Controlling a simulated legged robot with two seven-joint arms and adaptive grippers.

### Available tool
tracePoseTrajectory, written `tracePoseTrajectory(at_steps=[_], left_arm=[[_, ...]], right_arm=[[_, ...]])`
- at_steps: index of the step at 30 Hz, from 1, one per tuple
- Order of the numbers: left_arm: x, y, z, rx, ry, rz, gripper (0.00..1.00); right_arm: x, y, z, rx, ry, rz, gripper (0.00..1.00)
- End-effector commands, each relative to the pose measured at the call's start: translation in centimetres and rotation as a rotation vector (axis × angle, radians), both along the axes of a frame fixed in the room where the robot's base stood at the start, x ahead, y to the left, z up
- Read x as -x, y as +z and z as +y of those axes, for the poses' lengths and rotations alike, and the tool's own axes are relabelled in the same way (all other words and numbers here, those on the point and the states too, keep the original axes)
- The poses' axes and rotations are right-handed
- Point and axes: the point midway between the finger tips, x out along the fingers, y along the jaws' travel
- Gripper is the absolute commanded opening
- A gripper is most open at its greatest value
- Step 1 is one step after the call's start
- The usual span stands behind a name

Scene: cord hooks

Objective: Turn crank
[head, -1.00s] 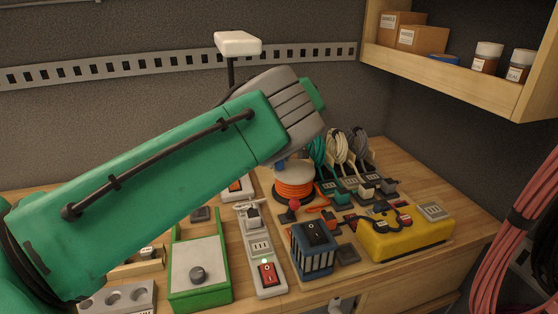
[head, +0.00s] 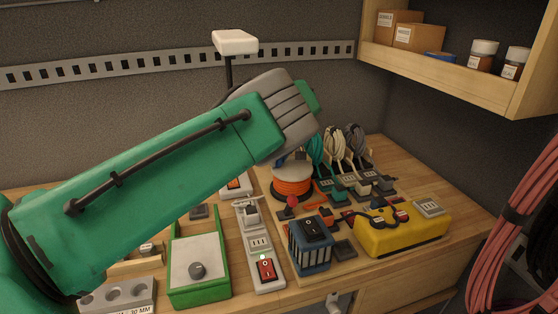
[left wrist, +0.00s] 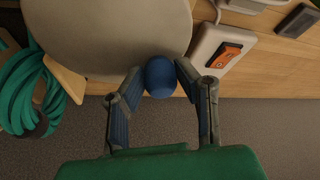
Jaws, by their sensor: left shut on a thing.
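The cord reel (head: 293,187), wound with orange cord, stands on the bench behind my left forearm in the head view. Its pale round top (left wrist: 100,35) fills the upper left of the left wrist view. A blue crank knob (left wrist: 159,78) sits at the edge of that disc. My left gripper (left wrist: 160,80) is shut on the knob, with a finger on each side. In the head view my green forearm and grey wrist cover the fingers and part of the reel's top. My right gripper is not in view.
A red-topped knob (head: 292,201) stands just in front of the reel. A power strip (head: 259,242), a blue switch box (head: 310,245) and a yellow box (head: 403,236) crowd the bench nearby. Coiled cords (head: 335,150) hang behind right. A wooden shelf (head: 465,75) juts out upper right.

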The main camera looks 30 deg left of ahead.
Motion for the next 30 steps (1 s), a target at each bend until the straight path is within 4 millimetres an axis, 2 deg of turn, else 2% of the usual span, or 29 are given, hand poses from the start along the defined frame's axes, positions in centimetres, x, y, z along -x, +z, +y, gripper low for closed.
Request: tracePoseTrajectory(at_steps=[8,30], left_arm=[[-0.6,-0.1,0.8,-0.001,-0.158,-0.002,0.00],[-3.8,-0.2,0.9,-0.004,-0.855,-0.004,0.00]], right_arm=[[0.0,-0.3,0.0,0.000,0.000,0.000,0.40],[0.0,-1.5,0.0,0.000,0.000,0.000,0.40]])
